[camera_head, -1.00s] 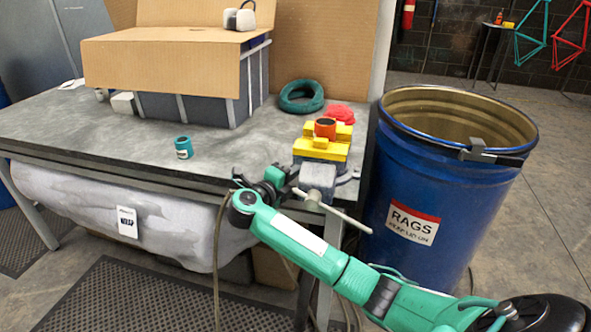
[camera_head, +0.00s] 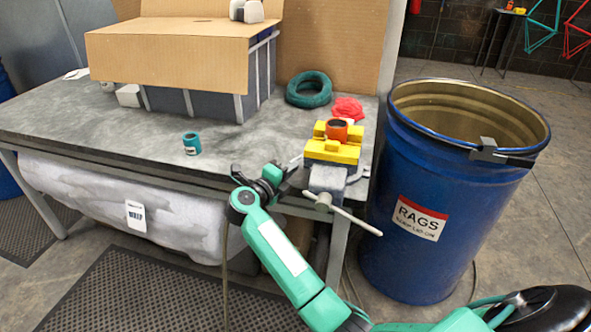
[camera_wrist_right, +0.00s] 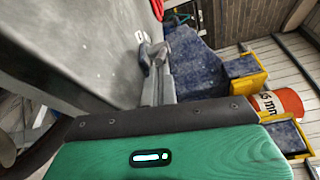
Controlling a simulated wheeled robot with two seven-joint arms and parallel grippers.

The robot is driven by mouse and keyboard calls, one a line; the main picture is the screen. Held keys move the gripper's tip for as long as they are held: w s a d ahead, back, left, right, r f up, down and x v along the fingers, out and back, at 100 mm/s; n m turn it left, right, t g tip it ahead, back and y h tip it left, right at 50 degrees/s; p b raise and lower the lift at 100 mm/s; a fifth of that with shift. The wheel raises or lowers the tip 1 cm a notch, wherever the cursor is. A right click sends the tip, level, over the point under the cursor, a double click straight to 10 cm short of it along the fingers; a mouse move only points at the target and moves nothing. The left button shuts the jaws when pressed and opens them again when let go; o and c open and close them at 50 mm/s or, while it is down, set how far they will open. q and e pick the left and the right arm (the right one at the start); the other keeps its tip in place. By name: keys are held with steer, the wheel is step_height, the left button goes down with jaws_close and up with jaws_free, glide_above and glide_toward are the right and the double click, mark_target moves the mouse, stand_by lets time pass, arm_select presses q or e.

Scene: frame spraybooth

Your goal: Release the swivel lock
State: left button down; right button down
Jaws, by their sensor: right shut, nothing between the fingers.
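A bench vise (camera_head: 327,180) sits at the bench's front right corner, with yellow jaw covers (camera_head: 333,150) closed around an orange-red cylinder (camera_head: 337,130). Its long handle (camera_head: 345,213) slants down to the right. My right gripper (camera_head: 289,172) is shut and empty just left of the vise, apparently a little apart from it. In the right wrist view, the vise's blue body (camera_wrist_right: 194,62) and the cylinder (camera_wrist_right: 278,103) lie beyond my green gripper housing. A grey lever-like part (camera_wrist_right: 152,55) beside the vise body may be the swivel lock; I cannot tell its setting. My left gripper is out of view.
A blue rag drum (camera_head: 440,190) stands close to the right of the bench (camera_head: 110,128). A teal ring (camera_head: 309,89), a red rag (camera_head: 347,108), a small teal cup (camera_head: 192,143) and a cardboard-topped bin (camera_head: 170,57) are on the bench. The bench's middle is mostly clear.

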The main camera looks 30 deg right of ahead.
steer(key=shift+w+a, duration=0.2)
steer(key=shift+w, duration=0.3)
steer(key=shift+w+a, duration=0.2)
steer(key=shift+w, duration=0.4)
steer(key=shift+w+a, duration=0.1)
